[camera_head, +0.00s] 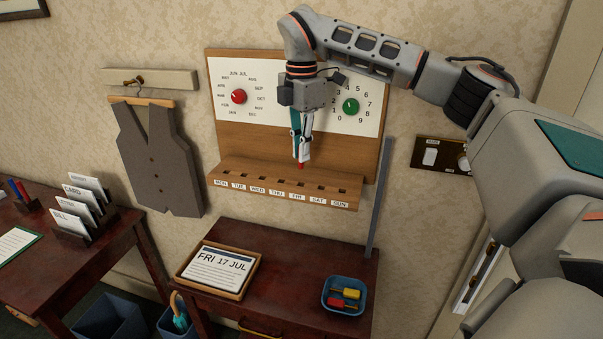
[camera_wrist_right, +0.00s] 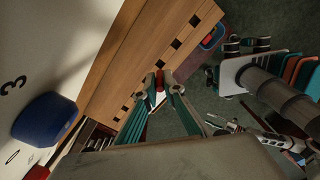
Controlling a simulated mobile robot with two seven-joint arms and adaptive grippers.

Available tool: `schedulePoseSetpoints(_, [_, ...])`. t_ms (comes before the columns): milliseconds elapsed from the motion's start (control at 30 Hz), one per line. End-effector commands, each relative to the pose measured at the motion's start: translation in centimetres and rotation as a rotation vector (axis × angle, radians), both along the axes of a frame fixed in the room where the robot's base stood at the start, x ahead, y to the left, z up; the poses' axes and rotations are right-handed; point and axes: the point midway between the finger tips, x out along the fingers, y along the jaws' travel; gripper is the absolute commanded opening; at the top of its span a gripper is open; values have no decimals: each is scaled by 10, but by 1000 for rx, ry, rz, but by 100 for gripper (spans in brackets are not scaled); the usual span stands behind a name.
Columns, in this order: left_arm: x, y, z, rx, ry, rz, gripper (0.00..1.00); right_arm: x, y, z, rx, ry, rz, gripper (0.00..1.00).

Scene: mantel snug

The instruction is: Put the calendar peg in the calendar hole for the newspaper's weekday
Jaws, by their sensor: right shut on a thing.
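The red calendar peg (camera_head: 301,165) is held tip-down in my right gripper (camera_head: 302,158), which is shut on it. The peg also shows between the fingertips in the right wrist view (camera_wrist_right: 160,80). The wooden calendar ledge (camera_head: 285,172) has a row of holes labelled MON to SUN. The peg's lower end is close to the FRI hole, above the FRI label (camera_head: 297,196). I cannot tell whether it touches or enters the hole. The newspaper (camera_head: 217,270) reads FRI 17 JUL and lies in a wooden tray.
A blue bin (camera_head: 328,301) with red and yellow pieces stands on the table's right side. The board has a red knob (camera_head: 238,96) and a green knob (camera_head: 351,106) near my right arm. A grey waistcoat (camera_head: 157,155) hangs at left. A thin grey post (camera_head: 379,198) stands right of the ledge.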

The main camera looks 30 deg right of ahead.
Motion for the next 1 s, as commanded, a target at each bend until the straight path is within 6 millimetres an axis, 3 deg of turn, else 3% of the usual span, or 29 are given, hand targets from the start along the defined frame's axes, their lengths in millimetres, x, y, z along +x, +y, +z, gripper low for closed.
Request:
schedulePoseSetpoints(100, [-2, 0, 0, -1, 2, 0, 40, 0, 0, -19, 0, 2, 0, 2])
schedulePoseSetpoints(367, [-4, 0, -1, 1, 7, -1, 40, 0, 0, -36, 0, 0, -1, 2])
schedulePoseSetpoints(600, [-7, 4, -2, 9, 14, -3, 40, 0, 0, -65, 0, 0, -1, 2])
schedulePoseSetpoints(967, [-8, 7, -5, 14, 16, -1, 40, 0, 0, -69, 0, 0, -2, 2])
schedulePoseSetpoints(1000, [-7, 6, -5, 14, 16, -1, 40, 0, 0, -68, 0, -1, -2, 14])
